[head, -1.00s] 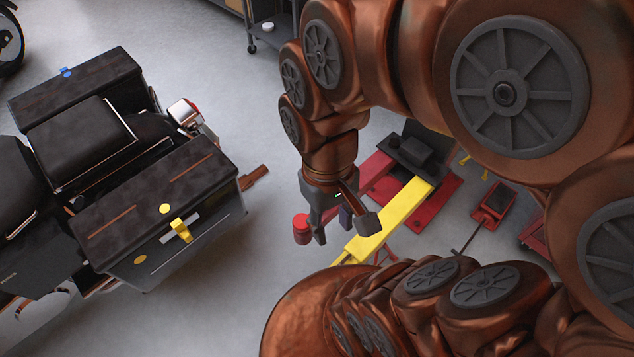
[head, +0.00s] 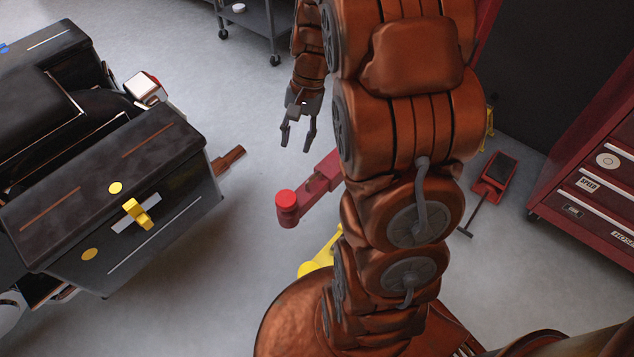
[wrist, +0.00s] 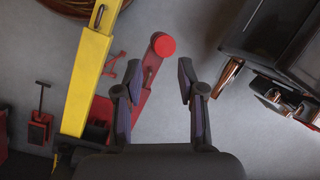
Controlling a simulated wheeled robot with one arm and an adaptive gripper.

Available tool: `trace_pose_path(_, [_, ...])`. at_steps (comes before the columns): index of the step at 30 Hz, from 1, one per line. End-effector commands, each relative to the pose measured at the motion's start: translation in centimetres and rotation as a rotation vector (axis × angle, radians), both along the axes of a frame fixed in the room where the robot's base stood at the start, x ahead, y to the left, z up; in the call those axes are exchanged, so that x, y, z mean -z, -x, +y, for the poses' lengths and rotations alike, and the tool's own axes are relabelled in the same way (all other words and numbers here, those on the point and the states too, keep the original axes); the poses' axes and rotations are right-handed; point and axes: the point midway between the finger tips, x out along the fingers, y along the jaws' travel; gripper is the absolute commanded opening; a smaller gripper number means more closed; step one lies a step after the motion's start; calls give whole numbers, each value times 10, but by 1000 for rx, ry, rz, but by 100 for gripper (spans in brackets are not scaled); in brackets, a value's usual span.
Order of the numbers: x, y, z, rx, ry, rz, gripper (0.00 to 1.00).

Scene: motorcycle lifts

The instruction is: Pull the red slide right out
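The red slide (head: 314,186) is a red bar with a round red pad at its outer end, low over the floor. Its inner part is hidden behind my arm in the head view. In the wrist view the red slide (wrist: 150,66) runs up the picture to its round pad, beyond my fingertips. My gripper (head: 298,137) hangs fingers down, above and left of the slide in the head view. In the wrist view my gripper (wrist: 154,86) has its fingers wide apart, holding nothing. The slide shows between and below the fingers, apparently not touched.
A yellow lift arm (wrist: 90,75) lies beside the slide. A black motorcycle with side cases (head: 130,215) stands left, its brown-tipped pipe sticking out toward the slide. A red tool cabinet (head: 590,180) and a red floor jack (head: 494,175) are right. Floor between motorcycle and slide is clear.

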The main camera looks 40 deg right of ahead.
Motion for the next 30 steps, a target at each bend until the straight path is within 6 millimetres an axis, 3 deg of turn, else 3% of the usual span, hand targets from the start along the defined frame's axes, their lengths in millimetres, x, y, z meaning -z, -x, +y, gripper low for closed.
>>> trace_pose_path(1, [32,-8,-13,44,-12,9,39])
trace_pose_path(9, [133,-48,-79,274,-70,12,39])
trace_pose_path(15, [194,-63,-120,408,-107,13,39])
trace_pose_path(21, [220,-70,-141,472,-125,9,39])
trace_pose_path(30, [237,-71,-136,480,-129,12,39])
